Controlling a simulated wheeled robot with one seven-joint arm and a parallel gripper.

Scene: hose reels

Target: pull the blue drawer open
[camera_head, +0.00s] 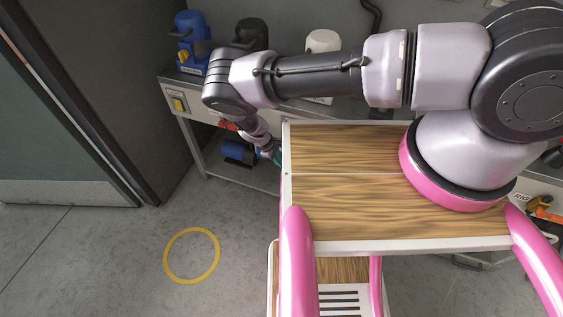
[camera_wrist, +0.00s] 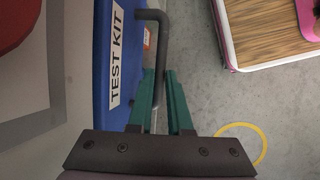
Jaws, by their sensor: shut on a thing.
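The blue drawer (camera_wrist: 120,75) shows in the wrist view as a blue front with a white "TEST KIT" label (camera_wrist: 117,57). A dark bar handle (camera_wrist: 156,22) stands out from that front. My gripper (camera_wrist: 161,80) has its green fingers on either side of the handle and is shut on it. In the head view my gripper (camera_head: 276,155) is low beside the wooden-topped cart, partly hidden by the cart's edge. I cannot pick out the drawer front in the head view, and how far it stands open cannot be told.
The wooden-topped cart top (camera_head: 350,225) carries my arm's base. A grey bench (camera_head: 185,82) with several coloured devices stands along the wall. A blue object (camera_head: 235,152) sits below it. A yellow ring (camera_head: 191,256) marks clear floor at left. A dark door frame (camera_head: 130,150) stands beyond.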

